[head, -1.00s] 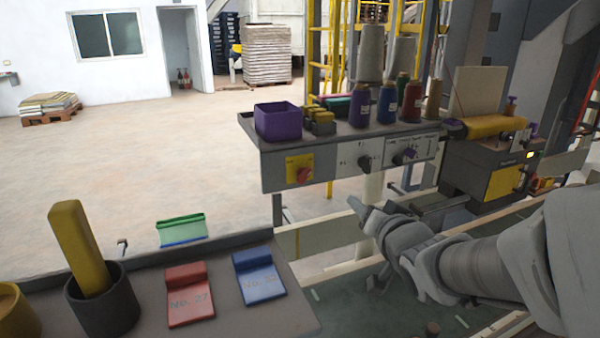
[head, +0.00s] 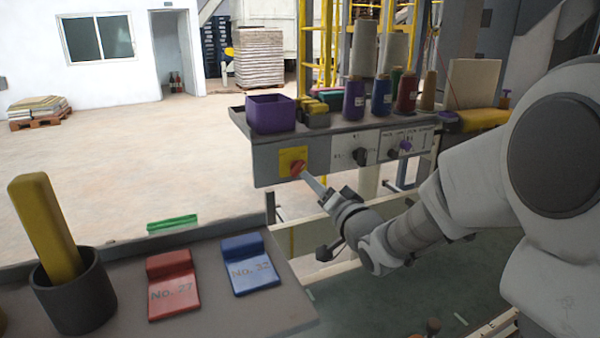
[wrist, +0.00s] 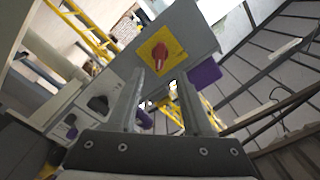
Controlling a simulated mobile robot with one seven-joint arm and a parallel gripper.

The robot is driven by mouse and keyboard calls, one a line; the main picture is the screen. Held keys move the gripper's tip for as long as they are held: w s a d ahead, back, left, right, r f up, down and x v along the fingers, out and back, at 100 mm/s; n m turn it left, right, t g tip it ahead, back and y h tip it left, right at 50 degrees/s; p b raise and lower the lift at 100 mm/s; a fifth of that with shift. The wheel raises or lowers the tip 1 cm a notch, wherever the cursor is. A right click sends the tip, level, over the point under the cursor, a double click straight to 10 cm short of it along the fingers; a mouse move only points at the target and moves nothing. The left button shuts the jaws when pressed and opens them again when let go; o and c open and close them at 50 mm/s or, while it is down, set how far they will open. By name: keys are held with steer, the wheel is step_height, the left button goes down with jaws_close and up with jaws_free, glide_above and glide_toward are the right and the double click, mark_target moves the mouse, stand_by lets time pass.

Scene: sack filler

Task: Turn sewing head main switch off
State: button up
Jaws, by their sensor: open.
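The main switch is a red rotary knob (head: 297,168) on a yellow square plate (head: 287,157), at the left end of the grey control panel. In the wrist view the red knob (wrist: 160,54) and its yellow plate (wrist: 176,58) lie ahead of my fingertips, a little above the gap between them. My gripper (head: 308,178) is just right of and below the knob in the head view. In the wrist view my gripper (wrist: 158,78) has its two fingers apart with nothing between them. I cannot tell whether a fingertip touches the knob.
Black selector knobs (head: 360,156) sit on the panel to the right. A purple bin (head: 270,113) and thread spools (head: 354,98) stand on the shelf above. A red block (head: 172,284), a blue block (head: 249,263) and a dark cup (head: 75,300) occupy the front table.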

mark_target(300, 169)
steer(key=x, duration=0.8)
steer(key=shift+w, duration=0.1)
jaws_close()
